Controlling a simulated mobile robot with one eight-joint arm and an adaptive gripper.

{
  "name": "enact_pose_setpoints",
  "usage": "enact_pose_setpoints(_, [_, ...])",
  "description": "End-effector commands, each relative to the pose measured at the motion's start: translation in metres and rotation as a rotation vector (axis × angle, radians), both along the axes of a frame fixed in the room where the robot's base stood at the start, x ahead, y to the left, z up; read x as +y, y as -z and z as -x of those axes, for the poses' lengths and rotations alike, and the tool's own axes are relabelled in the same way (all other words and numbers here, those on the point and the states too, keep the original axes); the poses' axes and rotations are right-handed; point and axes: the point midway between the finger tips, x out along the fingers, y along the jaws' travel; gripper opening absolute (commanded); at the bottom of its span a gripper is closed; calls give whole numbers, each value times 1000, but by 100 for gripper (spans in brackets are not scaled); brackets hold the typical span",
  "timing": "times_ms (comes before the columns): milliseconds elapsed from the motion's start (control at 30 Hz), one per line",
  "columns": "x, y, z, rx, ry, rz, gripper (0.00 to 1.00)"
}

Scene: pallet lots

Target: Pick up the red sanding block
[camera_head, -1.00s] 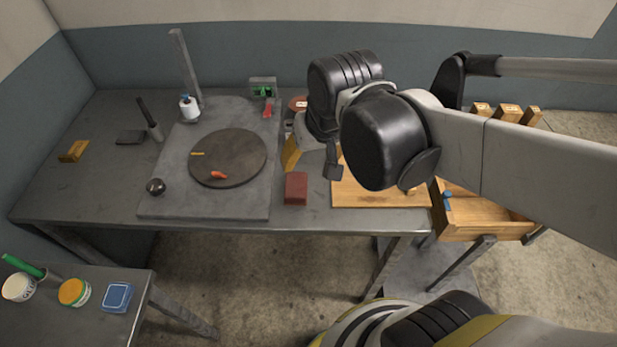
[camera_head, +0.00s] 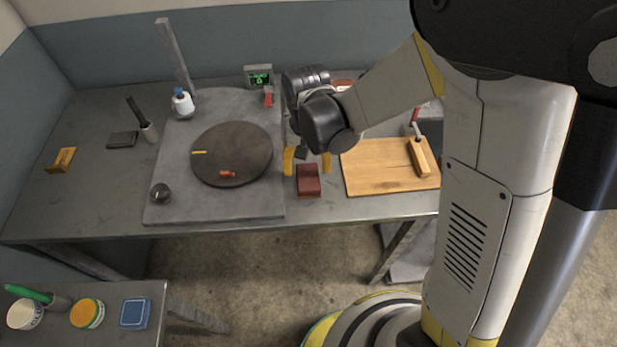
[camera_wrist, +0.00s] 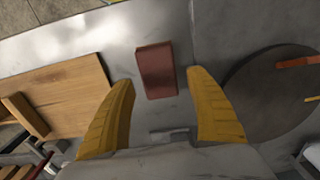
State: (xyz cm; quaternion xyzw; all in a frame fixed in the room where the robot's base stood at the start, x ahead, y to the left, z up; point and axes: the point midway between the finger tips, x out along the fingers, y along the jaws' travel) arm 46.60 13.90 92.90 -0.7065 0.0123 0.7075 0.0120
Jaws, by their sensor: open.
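The red sanding block (camera_head: 308,180) is a small dark red block lying on the grey metal workbench, between the raised plate with the turntable and the wooden board. My gripper (camera_head: 307,162) is open just behind the block in the head view, with a yellow finger to either side. In the wrist view the block (camera_wrist: 156,70) lies ahead of the open gripper (camera_wrist: 160,92), near the gap between the yellow fingertips. Nothing is held. Whether the fingertips are level with the block or above it, I cannot tell.
A round dark turntable (camera_head: 232,154) with small orange pieces stands left of the block. A wooden board (camera_head: 375,180) bearing a wooden-handled tool (camera_head: 418,158) lies to the right. The bench's front edge is close in front of the block. A lower side table (camera_head: 150,335) holds jars.

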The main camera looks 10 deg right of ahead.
Motion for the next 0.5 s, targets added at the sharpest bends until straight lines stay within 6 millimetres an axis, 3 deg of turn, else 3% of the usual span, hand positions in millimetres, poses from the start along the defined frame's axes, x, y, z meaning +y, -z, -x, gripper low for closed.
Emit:
enact_pose_setpoints(167, [-1,14,-1,0,0,0,65])
enact_pose_setpoints(400, [-3,51,-3,-1,0,0,65])
enact_pose_setpoints(500, [-3,56,-3,-1,0,0,65])
